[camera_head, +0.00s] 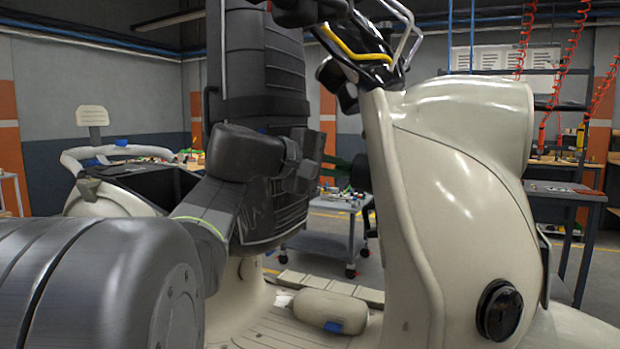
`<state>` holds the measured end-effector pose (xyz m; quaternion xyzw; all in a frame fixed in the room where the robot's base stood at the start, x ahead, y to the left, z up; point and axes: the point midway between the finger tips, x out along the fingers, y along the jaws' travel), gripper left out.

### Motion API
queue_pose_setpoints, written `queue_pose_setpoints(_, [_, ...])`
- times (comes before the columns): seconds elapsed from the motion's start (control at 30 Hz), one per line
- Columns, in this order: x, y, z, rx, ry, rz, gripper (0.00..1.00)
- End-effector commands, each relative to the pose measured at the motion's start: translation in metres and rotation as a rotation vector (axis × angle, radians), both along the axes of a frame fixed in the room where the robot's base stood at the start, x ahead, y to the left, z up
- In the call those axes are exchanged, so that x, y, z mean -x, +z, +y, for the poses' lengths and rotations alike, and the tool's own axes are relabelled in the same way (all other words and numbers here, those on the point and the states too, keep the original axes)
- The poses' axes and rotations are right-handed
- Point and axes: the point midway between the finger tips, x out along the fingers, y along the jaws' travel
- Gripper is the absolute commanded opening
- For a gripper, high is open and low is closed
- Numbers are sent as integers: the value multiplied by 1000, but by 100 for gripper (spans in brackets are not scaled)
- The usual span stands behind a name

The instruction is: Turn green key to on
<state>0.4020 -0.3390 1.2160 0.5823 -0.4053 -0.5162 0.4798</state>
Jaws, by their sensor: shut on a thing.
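A cream scooter (445,190) fills the right side, with its front shield upright. A small dark green piece, the green key (339,162), shows just left of the shield's inner side, next to a black round part (360,172). My gripper (334,165) reaches to the right from my dark wrist and is shut on the key. The jaws and the wrist hide most of the key. Its turned angle cannot be made out.
A grey cart (325,240) and workbenches stand behind.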

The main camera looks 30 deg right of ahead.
Motion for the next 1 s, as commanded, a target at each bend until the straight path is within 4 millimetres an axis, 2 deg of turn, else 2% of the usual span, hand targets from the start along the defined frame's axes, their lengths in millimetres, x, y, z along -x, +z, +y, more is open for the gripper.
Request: queue_pose_setpoints(1.0, [0,-6,0,90,-14,-73,0])
